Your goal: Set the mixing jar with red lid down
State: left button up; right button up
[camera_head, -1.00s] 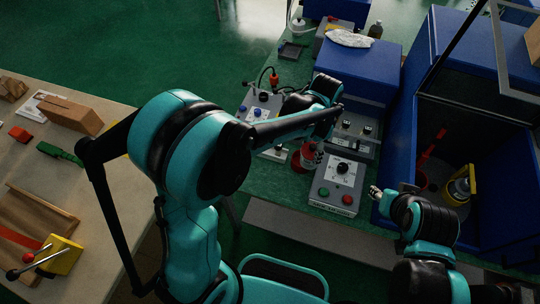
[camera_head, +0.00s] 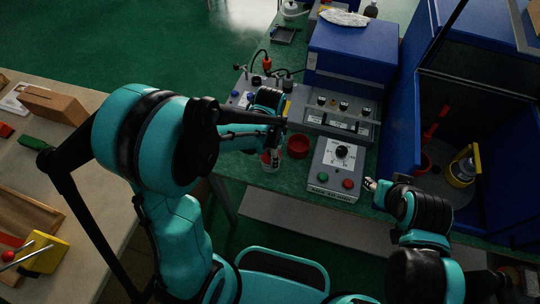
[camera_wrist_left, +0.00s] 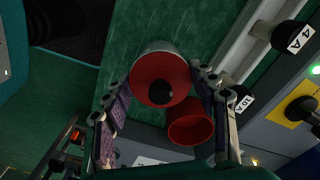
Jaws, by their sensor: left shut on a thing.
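The mixing jar with red lid (camera_head: 270,162) is in my left gripper (camera_head: 273,147), low at the near left part of the green bench, left of a red round container (camera_head: 298,146). In the left wrist view, the jar's red lid with a dark knob (camera_wrist_left: 148,70) is between the two fingers of my left gripper (camera_wrist_left: 160,95), which are shut on it. I cannot tell whether the jar's base touches the bench. My right gripper (camera_head: 370,184) is beside the control box; its fingers are too small to read.
A grey control box (camera_head: 335,167) with green and red buttons stands right of the red container. A blue-topped press (camera_head: 350,50) stands behind. The bench's front edge is close to the jar.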

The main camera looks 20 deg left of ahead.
pick_arm(q)
jog(key=shift+f, duration=0.2)
jog(key=o, duration=1.8)
jog(key=shift+r, duration=0.1)
